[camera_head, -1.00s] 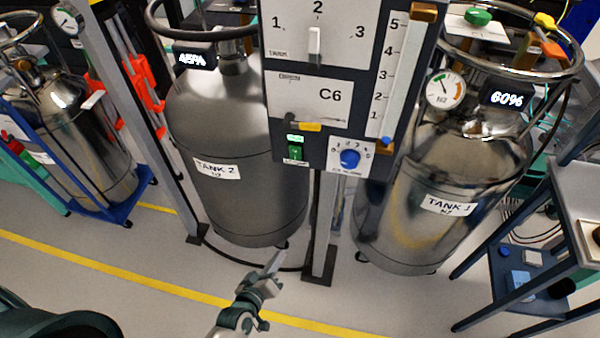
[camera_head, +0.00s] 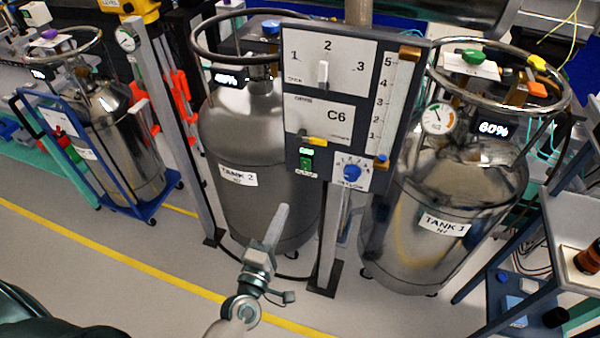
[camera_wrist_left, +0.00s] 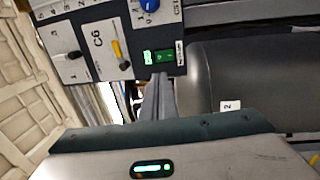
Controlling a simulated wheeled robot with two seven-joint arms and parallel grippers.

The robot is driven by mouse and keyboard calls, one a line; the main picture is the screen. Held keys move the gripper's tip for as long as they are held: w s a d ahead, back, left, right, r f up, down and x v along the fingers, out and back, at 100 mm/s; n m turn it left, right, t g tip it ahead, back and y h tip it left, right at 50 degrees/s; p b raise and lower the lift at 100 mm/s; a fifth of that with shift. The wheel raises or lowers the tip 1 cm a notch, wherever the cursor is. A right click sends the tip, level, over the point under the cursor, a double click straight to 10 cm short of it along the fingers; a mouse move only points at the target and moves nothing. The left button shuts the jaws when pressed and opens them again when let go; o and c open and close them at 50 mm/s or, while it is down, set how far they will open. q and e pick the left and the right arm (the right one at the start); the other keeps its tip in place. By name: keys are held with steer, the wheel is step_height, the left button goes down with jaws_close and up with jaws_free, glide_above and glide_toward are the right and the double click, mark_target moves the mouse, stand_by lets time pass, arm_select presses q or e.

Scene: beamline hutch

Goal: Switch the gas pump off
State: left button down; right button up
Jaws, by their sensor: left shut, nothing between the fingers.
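The gas pump panel (camera_head: 291,108) stands on a post between two tanks. It carries a 1-2-3 tank selector (camera_head: 323,74), a display plate reading C6, a yellow lever (camera_head: 314,141), a blue knob (camera_head: 351,172) and a green rocker switch (camera_head: 306,161) with a lit green indicator above it. In the left wrist view the green switch (camera_wrist_left: 164,56) sits just beyond my fingertips. My left gripper (camera_head: 283,208) is shut and empty, below and left of the switch, apart from it in the head view. It shows in the left wrist view too (camera_wrist_left: 159,78). My right gripper is not in view.
Tank 2 (camera_head: 235,150) stands behind and left of the panel, tank 1 (camera_head: 450,190) to the right. A third tank (camera_head: 125,140) is on a blue cart at left. A dark shelf table (camera_head: 520,260) is at right. Open floor lies in front.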

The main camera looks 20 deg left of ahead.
arm_select(q)
steer(key=p, duration=0.4)
glide_toward(304, 162)
steer(key=w, duration=0.5)
steer(key=shift+r, duration=0.3)
steer(key=shift+w+d+p, duration=0.1)
steer(key=shift+w+p, duration=0.2)
steer(key=shift+w, duration=0.4)
steer(key=shift+w+r, duration=0.15)
steer(key=shift+r, duration=0.05)
